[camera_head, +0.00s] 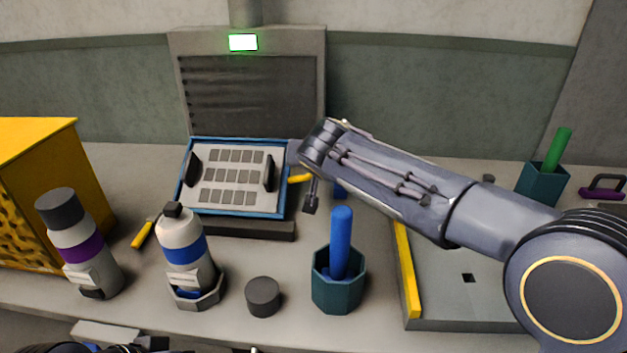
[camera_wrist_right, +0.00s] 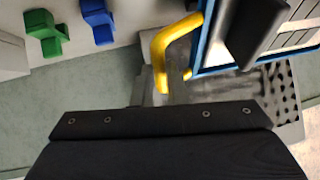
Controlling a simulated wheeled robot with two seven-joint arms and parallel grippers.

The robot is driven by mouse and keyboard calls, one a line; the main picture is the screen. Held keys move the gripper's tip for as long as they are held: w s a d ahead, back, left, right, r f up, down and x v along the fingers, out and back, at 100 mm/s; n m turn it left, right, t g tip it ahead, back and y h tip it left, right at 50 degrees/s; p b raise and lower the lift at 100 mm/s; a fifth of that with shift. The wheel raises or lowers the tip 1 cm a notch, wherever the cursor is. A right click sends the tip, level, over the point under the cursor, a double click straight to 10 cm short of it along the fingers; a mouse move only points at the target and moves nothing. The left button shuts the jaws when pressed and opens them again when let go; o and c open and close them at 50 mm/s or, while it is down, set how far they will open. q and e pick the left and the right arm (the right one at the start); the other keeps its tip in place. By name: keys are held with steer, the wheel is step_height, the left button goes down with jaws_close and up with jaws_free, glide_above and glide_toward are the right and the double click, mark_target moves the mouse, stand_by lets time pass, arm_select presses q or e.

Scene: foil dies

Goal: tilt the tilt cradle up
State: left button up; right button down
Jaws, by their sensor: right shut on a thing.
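The tilt cradle (camera_head: 283,197) is a blue-framed tray holding a grey panel of small dark squares with two black grips. It slopes up toward the back above a dark base (camera_head: 250,228). Its yellow handle (camera_head: 299,178) sticks out on the right side; the wrist view shows it as a bent yellow bar (camera_wrist_right: 160,62). My right gripper (camera_head: 309,192) is at this handle and shut on it; the arm hides part of the contact. At the bottom left edge only dark parts of my left arm show, and its jaws cannot be made out.
Behind the cradle stands a grey louvred unit with a lit green display (camera_head: 243,42). In front are a blue-banded bottle (camera_head: 181,240), a dark puck (camera_head: 263,296) and a teal cup (camera_head: 338,290) with a blue rod. A yellow box (camera_head: 40,190) is at left.

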steer(key=shift+s+a+r+t+b, duration=0.1)
steer(key=shift+s+r+t+b, duration=0.3)
steer(key=shift+b, duration=0.5)
steer(key=c, duration=1.8)
jaws_free()
steer(key=shift+o, duration=1.1)
steer(key=shift+s+r, duration=0.1)
steer(key=shift+s, duration=0.1)
steer(key=shift+o, duration=0.6)
steer(key=shift+w, duration=0.1)
steer(key=v, duration=0.7)
steer(key=shift+s+r, duration=0.15)
steer(key=shift+s, duration=0.15)
